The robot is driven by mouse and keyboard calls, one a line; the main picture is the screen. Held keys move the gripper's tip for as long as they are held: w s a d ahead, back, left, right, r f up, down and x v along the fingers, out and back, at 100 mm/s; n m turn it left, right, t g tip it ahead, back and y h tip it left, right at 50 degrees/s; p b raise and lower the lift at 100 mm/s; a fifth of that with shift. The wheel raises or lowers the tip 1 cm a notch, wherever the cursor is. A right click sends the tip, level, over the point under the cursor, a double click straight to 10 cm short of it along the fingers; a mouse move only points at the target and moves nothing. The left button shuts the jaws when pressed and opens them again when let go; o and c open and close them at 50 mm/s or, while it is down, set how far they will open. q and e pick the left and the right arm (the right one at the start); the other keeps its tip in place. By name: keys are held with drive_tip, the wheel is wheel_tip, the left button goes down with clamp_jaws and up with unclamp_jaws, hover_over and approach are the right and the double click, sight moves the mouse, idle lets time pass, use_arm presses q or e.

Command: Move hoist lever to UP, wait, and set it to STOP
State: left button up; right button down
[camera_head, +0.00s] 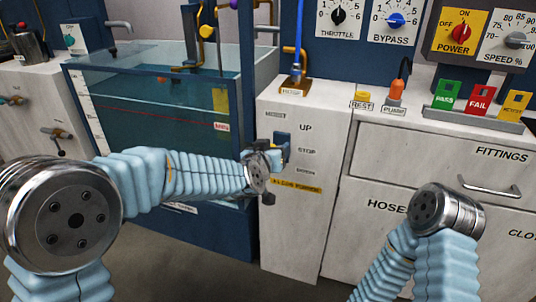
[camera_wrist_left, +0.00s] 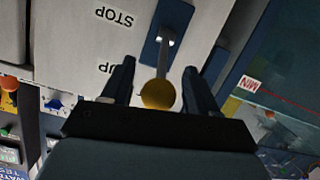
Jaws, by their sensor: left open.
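The hoist lever's blue plate (camera_head: 283,146) is on the white cabinet front, beside the labels UP, STOP and DOWN. In the left wrist view, the plate (camera_wrist_left: 165,32) and labels appear upside down. A grey lever arm leads to a round yellow knob (camera_wrist_left: 158,94). My left gripper (camera_head: 268,170) is in front of the plate and partly hides the lever in the head view. Its two dark fingers (camera_wrist_left: 158,82) are open, one on each side of the knob, with visible gaps. The knob appears nearer UP than STOP, but perspective leaves its setting unclear. My right gripper is not visible.
A glass water tank (camera_head: 160,100) stands left of the lever cabinet. A hook on a blue line (camera_head: 297,70) hangs above the cabinet top. REST and PUMP buttons, coloured tags (camera_head: 480,97) and a drawer handle (camera_head: 490,188) are to the right.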

use_arm(q)
drive_tip(key=p+v, duration=0.1)
drive_tip(key=v, duration=1.2)
drive_tip(key=shift+s, duration=0.1)
drive_tip(key=s+a+f+g+y, duration=0.1)
drive_tip(key=a+f+g, duration=0.15)
drive_tip(key=f, duration=1.05)
drive_tip(key=s+a+f+g+y, duration=0.1)
drive_tip(key=a+f+g, duration=0.15)
drive_tip(key=f, duration=0.95)
drive_tip(key=s+a+f+n+g+h, duration=0.1)
drive_tip(key=s+f+g, duration=0.7)
drive_tip(key=s+f, duration=1)
wheel_tip(320, 180, down, 2)
drive_tip(key=shift+a+f+n+g+h, duration=0.1)
drive_tip(key=shift+a+n+g+h, duration=0.2)
drive_tip(key=shift+a+n, duration=0.5)
drive_tip(key=shift+d, duration=0.25)
